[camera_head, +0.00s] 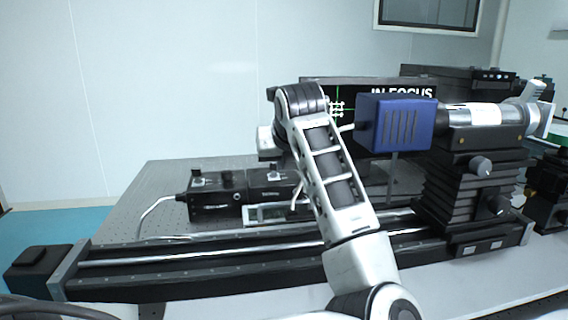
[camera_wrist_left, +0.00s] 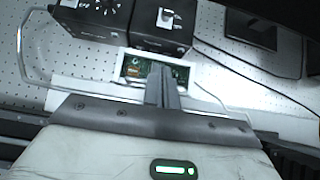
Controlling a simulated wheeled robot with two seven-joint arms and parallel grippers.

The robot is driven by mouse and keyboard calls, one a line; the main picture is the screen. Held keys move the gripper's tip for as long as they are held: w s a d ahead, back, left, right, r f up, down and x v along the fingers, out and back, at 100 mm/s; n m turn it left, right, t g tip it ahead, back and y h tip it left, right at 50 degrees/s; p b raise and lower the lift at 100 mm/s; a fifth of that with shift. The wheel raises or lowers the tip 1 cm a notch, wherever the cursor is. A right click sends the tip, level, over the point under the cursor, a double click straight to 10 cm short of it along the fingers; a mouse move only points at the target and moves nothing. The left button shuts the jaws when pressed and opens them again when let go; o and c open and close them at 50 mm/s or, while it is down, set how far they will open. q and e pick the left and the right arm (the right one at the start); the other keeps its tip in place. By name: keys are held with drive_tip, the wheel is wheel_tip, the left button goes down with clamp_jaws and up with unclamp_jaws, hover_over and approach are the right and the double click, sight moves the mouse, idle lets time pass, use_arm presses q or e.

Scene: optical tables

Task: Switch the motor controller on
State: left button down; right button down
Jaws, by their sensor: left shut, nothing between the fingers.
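Two black control boxes stand side by side on the optical table, the left box (camera_head: 215,200) and the right box (camera_head: 270,187). I cannot read which is the motor controller. In the left wrist view, the left box (camera_wrist_left: 98,22) has small controls on top, and the right box (camera_wrist_left: 163,26) has a white switch. A small framed unit with a green circuit board (camera_wrist_left: 135,70) lies in front of them; it also shows in the head view (camera_head: 265,213). My left gripper (camera_wrist_left: 162,75) is shut and empty, its fingertips over this unit, in front of the right box. My forearm partly hides it in the head view.
A long black rail (camera_head: 200,262) runs along the front. A stage (camera_head: 470,190) carries a blue box (camera_head: 395,122) and barrel at right. A monitor (camera_head: 350,90) reading "IN FOCUS" stands behind my arm. A white cable (camera_head: 155,208) loops left of the boxes. The table's left part is clear.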

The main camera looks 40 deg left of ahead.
sight(274, 166)
use_arm(q)
drive_tip(key=p+x, duration=0.1)
drive_tip(key=x, duration=0.8)
drive_tip(key=shift+w+a+f, duration=0.1)
drive_tip(key=shift+a+f, duration=0.05)
drive_tip(key=shift+a, duration=0.05)
drive_tip(key=shift+w+a+r+p, duration=0.2)
drive_tip(key=shift+w+a+p, duration=0.1)
drive_tip(key=shift+w+a, duration=0.15)
drive_tip(key=shift+w+a+r+p, duration=0.25)
drive_tip(key=shift+w+a+p, duration=0.05)
drive_tip(key=shift+a, duration=0.15)
drive_tip(key=shift+w+a+r, duration=0.35)
drive_tip(key=shift+w+a, duration=0.15)
drive_tip(key=shift+a, duration=0.05)
use_arm(e)
drive_tip(key=shift+s+d+r, duration=0.1)
drive_tip(key=shift+d+r, duration=0.1)
drive_tip(key=shift+r, duration=0.05)
drive_tip(key=shift+r, duration=0.15)
